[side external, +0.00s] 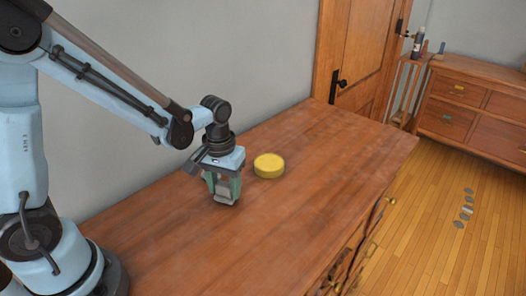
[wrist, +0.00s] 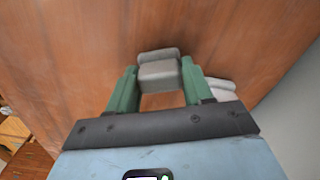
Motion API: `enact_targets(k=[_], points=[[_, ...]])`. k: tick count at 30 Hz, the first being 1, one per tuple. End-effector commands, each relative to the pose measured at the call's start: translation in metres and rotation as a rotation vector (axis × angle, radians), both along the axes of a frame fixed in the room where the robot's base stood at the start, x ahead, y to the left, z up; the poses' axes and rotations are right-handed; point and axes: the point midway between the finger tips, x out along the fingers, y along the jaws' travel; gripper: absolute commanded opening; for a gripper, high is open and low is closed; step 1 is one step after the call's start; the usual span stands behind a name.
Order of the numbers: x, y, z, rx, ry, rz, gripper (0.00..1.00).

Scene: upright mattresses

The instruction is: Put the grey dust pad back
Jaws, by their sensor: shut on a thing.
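The grey dust pad (wrist: 158,72) is a small, blocky grey piece between the two green fingers of my gripper (wrist: 157,82) in the wrist view. My gripper is shut on it. In the side external view my gripper (side external: 223,190) points down, low over the brown wooden top, and the pad (side external: 225,197) shows at its fingertips. I cannot tell whether the pad touches the wood.
A yellow round thing (side external: 269,166) stands on the wooden top (side external: 330,150), right of my gripper. A pale grey thing (wrist: 222,88) is partly hidden beside the right finger in the wrist view. The wall (side external: 210,70) runs behind. The front of the top is clear.

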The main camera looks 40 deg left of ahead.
Motion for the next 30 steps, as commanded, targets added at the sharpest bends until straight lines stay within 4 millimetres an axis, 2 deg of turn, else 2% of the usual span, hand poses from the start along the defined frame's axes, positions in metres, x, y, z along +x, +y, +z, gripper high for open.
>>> enact_targets(k=[7,8,13,23,30], points=[[0.000,0.000,-0.005,0.000,0.000,0.000,0.12],[0.000,0.000,-0.004,0.000,0.000,0.000,0.55],[0.000,0.000,-0.004,0.000,0.000,0.000,0.80],[0.000,0.000,-0.002,0.000,0.000,0.000,0.80],[0.000,0.000,0.020,0.000,0.000,0.000,0.80]])
